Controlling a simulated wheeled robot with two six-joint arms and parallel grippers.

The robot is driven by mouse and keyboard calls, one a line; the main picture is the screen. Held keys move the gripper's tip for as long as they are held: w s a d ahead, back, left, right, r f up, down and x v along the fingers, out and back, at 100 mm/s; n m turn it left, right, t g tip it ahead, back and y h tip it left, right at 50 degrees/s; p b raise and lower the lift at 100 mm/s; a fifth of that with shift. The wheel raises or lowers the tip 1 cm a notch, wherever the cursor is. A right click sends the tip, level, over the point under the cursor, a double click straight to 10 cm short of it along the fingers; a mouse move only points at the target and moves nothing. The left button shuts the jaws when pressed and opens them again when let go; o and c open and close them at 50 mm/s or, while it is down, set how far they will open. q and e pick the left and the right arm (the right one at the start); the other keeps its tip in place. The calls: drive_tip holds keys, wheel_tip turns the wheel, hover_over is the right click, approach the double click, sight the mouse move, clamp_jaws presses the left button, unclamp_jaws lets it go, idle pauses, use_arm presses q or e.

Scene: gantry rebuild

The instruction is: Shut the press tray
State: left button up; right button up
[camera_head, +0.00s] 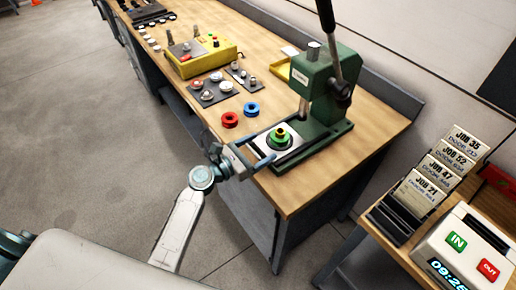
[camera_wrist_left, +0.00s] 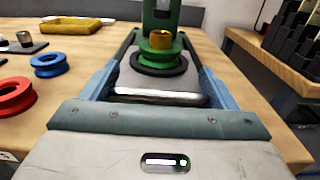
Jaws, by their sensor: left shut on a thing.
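The green arbor press (camera_head: 322,88) stands on the near end of the wooden bench, its dark lever raised. Its silver press tray (camera_head: 297,152) sits at the front of the press base and carries a green round part with a brass centre (camera_head: 282,136). My left gripper (camera_head: 262,157) is at the tray's front. In the left wrist view its blue fingers (camera_wrist_left: 158,92) lie on both sides of the tray's front end (camera_wrist_left: 150,96), shut on it. The green part sits on a black ring (camera_wrist_left: 158,66) behind the front edge. My right gripper is not in view.
Red (camera_head: 230,120) and blue (camera_head: 251,109) rings lie left of the press. A yellow box (camera_head: 203,55) and dark plates with small parts (camera_head: 211,89) are farther back. A job card rack (camera_head: 415,200) and time clock (camera_head: 465,250) stand at the right.

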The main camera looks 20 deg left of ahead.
sight(273, 142)
use_arm(q)
drive_tip(key=x, duration=0.3)
drive_tip(key=shift+w+d, duration=0.25)
drive_tip(key=shift+d, duration=0.1)
drive_tip(key=shift+w+d+f, duration=0.15)
drive_tip(key=shift+w+d, duration=0.15)
drive_tip(key=shift+w, duration=0.05)
drive_tip(key=shift+s+a, duration=0.1)
drive_tip(key=o, duration=1.1)
drive_tip(key=shift+o, duration=0.2)
drive_tip(key=shift+s, duration=0.1)
